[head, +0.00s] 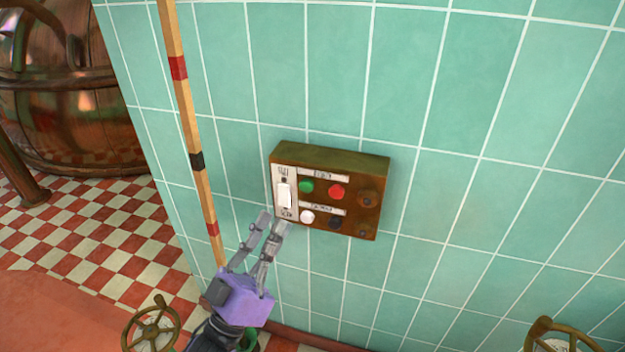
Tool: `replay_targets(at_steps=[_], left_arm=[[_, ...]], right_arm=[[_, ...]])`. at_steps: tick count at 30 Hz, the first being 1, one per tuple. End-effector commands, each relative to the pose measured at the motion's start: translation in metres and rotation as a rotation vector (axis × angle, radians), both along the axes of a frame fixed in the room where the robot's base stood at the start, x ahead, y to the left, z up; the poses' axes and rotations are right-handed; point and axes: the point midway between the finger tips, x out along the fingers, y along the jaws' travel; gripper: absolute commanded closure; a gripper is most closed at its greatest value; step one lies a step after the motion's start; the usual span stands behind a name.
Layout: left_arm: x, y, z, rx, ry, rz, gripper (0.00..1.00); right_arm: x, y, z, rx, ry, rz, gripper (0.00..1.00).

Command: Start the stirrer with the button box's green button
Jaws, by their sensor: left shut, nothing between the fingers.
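The button box (360,170) is a brown, worn box mounted on the green tiled wall. Its green button (306,186) is in the upper row, left of a red button (337,191). A white button (307,217) and a dark button (335,223) are in the lower row. A white rocker switch (285,195) is on a pale panel at the box's left end. My left gripper (271,222) is shut and empty, its fingertips just below and left of the box's lower left corner, below the green button. Whether it touches the box I cannot tell. My right gripper is out of view. The stirrer is not identifiable.
A wooden pole (187,120) with red and black bands stands left of the box, close to my left gripper. Brass handwheels are at the lower left (151,328) and lower right (560,335). A copper kettle (75,120) stands at the far left. The wall right of the box is clear.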

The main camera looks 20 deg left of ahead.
Motion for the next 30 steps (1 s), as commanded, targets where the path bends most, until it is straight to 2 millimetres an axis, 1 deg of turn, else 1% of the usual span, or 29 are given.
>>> replay_targets(at_steps=[2, 5, 9, 11, 14, 17, 20, 23, 30], left_arm=[[-0.008, 0.000, 0.009, -0.034, -0.038, -0.026, 1.00], [-0.013, 0.001, 0.014, -0.059, -0.061, -0.049, 1.00], [-0.013, 0.000, 0.014, -0.066, -0.058, -0.055, 1.00], [-0.013, 0.000, 0.014, -0.065, -0.059, -0.054, 1.00], [-0.013, 0.000, 0.014, -0.065, -0.057, -0.053, 1.00], [-0.011, 0.000, 0.014, -0.064, -0.058, -0.053, 1.00], [-0.004, 0.000, 0.013, -0.064, -0.057, -0.053, 1.00], [0.007, -0.001, 0.013, -0.064, -0.057, -0.053, 1.00], [0.042, -0.002, 0.011, -0.064, -0.057, -0.053, 1.00]], right_arm=[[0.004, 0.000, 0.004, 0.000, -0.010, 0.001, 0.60], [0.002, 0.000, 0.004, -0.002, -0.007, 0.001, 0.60], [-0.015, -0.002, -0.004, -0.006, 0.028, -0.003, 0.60], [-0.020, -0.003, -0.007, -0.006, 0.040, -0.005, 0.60], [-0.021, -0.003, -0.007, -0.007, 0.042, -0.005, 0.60], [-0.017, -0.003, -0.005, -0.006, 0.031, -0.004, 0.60], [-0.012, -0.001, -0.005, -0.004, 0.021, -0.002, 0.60], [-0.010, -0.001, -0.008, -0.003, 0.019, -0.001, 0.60], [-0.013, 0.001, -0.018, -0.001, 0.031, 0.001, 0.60]])
